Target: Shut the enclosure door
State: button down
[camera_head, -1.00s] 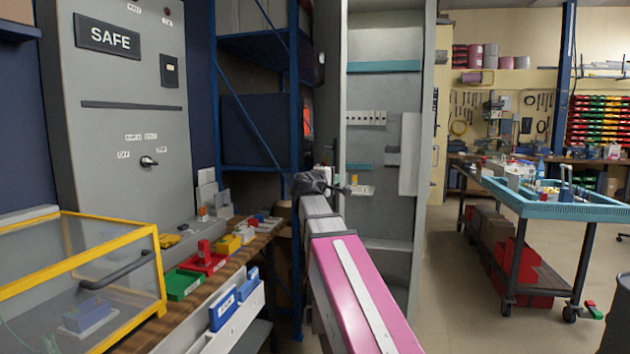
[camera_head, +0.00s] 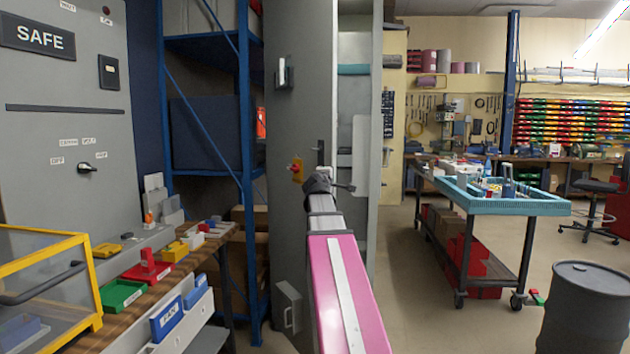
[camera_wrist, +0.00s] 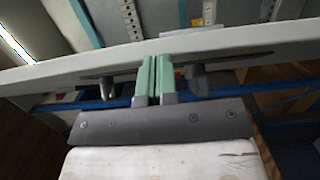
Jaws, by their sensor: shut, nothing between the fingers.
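The grey enclosure (camera_head: 352,110) stands tall in the middle of the head view. Its door (camera_head: 300,110) stands open, and part of the inside shows to the right of the door's edge. The door carries a red and yellow knob (camera_head: 295,168) and a dark handle (camera_head: 320,153). My gripper (camera_head: 345,187) is shut and empty, in front of the door near the handle. In the wrist view its green fingertips (camera_wrist: 155,75) overlap a pale edge strip (camera_wrist: 60,73), probably the door's. I cannot tell whether they touch it.
A grey cabinet marked SAFE (camera_head: 60,110) stands at the left beside blue shelving (camera_head: 245,130). A workbench (camera_head: 140,270) holds coloured bins and a yellow-framed box (camera_head: 50,240).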

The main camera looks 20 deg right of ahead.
jog(key=w+d, duration=0.6)
jog(key=d, duration=0.6)
jog(key=w+d, duration=0.6)
jog(key=d, duration=0.5)
jog(key=w+d, duration=0.5)
jog(key=d, duration=0.7)
jog(key=shift+r+x, duration=0.2)
jog(key=shift+x, duration=3.55)
jog(key=shift+r+x, duration=0.2)
jog(key=shift+x, duration=3.55)
jog(key=shift+w+a, duration=0.15)
jog(key=shift+w, duration=0.05)
jog(key=s, duration=1.5)
jog(key=shift+a+f, duration=0.45)
jog(key=shift+a, duration=0.05)
jog(key=shift+s, duration=0.1)
